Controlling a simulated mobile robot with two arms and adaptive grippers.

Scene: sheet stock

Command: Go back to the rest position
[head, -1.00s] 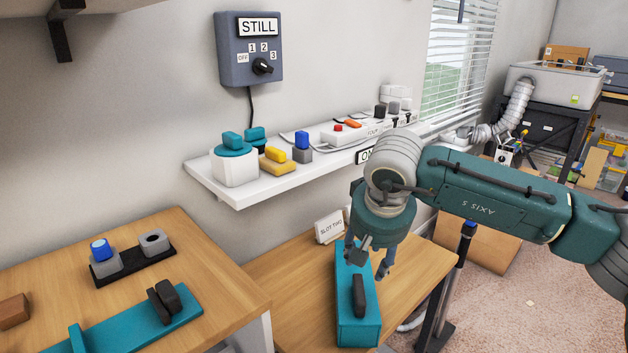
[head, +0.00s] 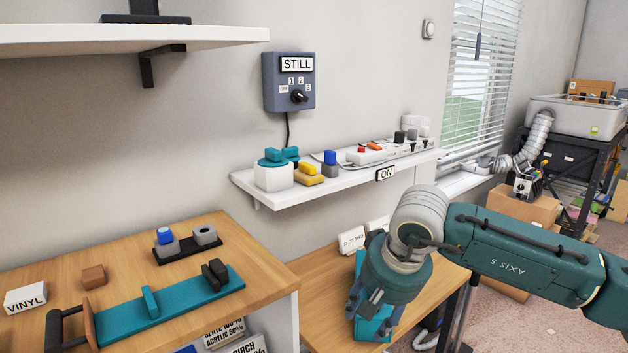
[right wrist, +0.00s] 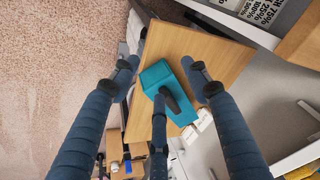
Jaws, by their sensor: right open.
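My right gripper (head: 372,318) hangs on the right side of the head view, fingers pointing down over the lower wooden table. In the right wrist view my right gripper (right wrist: 160,85) has its fingers spread wide with nothing between them. A teal block with a black handle (right wrist: 172,94) stands on that table below the fingers, apart from them as seen in the wrist view. In the head view the teal block (head: 372,330) is mostly hidden behind the gripper. My left gripper is not in view.
A wooden bench (head: 240,285) at left holds a teal board with black clamps (head: 170,303) and a VINYL card (head: 25,298). A white wall shelf (head: 335,178) carries small devices. A STILL switch box (head: 289,82) hangs above. A SLOT TWO card (head: 351,240) stands on the lower table.

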